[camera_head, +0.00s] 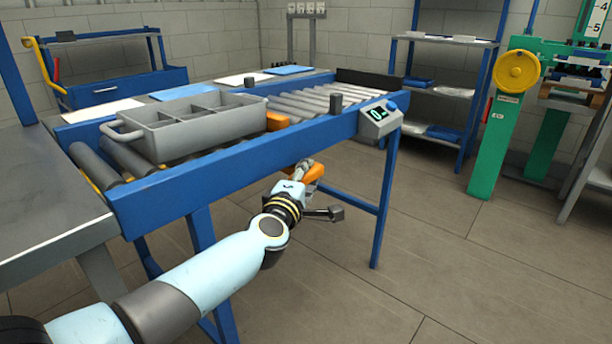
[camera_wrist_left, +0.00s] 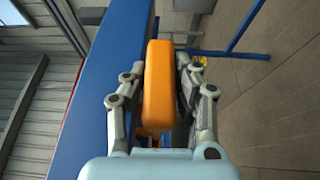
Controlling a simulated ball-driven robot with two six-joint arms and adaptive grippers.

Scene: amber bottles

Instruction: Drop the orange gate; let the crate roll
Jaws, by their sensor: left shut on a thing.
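The grey crate (camera_head: 168,139), with several open compartments and a side handle, stands level on the roller conveyor's left part. The orange gate (camera_head: 277,121) stands up above the rollers at the crate's right end. I cannot tell whether they touch. An orange handle (camera_head: 315,172) shows below the conveyor's near rail. My left gripper (camera_head: 303,171) is shut on this handle. In the left wrist view the orange handle (camera_wrist_left: 158,85) lies between both fingers. The handle's link to the gate is hidden by the rail. My right gripper is out of view.
The blue conveyor rail (camera_head: 235,167) runs just above my left gripper. Bare rollers (camera_head: 308,101) lie beyond the gate, with a dark end stop (camera_head: 370,80). A display reading 0 (camera_head: 379,117) sits on the rail. The floor in front is clear.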

